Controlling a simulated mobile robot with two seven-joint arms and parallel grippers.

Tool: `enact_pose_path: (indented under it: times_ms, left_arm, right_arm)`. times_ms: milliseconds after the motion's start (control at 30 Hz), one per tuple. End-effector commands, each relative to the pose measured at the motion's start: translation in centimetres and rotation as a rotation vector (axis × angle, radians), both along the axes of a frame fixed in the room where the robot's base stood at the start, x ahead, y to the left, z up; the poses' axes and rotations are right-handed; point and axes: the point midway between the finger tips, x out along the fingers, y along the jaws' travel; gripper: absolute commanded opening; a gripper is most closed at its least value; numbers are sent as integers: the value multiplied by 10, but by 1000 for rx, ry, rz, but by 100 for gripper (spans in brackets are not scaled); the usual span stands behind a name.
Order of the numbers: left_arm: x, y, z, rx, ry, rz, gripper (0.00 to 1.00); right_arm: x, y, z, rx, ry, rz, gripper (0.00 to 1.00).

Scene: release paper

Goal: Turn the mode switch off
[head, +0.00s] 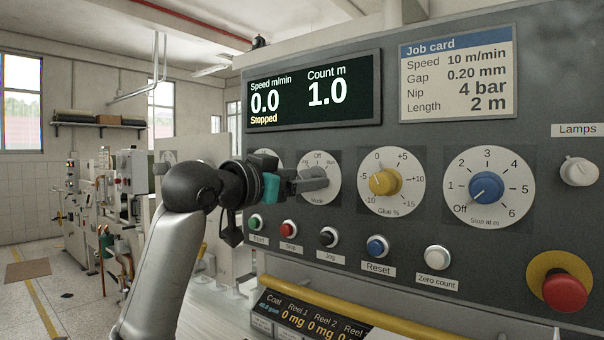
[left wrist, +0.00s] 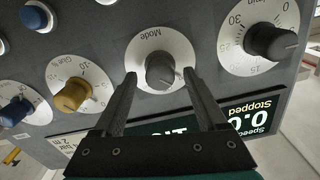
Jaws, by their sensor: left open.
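The mode switch is a grey knob (left wrist: 161,71) on a round white dial (left wrist: 150,47) marked "Mode". In the head view its dial (head: 331,191) shows "Off" at the top, with the knob mostly hidden by my fingers. My left gripper (head: 316,180) reaches in from the left to the panel. In the left wrist view my left gripper (left wrist: 159,76) is open, with one fingertip on each side of the knob. I cannot tell whether the fingers touch it or which mark the knob points to. My right gripper is in neither view.
A yellow glue knob (head: 385,182) and a blue stop knob (head: 486,187) are to the right. A dark grey knob (left wrist: 268,41) also neighbours the switch. Push buttons, including a red one (head: 289,229), run below. The display (head: 314,92) reads "Stopped". A red emergency button (head: 564,292) protrudes at lower right.

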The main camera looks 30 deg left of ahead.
Motion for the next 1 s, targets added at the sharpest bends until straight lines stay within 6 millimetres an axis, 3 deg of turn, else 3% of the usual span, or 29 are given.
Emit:
enact_pose_path:
  times_ms: [367, 1000]
  left_arm:
    - [4, 0, 0, 2, -1, 1, 72]
    - [4, 0, 0, 1, 0, 0, 0]
  right_arm:
    - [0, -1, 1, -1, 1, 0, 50]
    - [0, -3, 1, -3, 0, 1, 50]
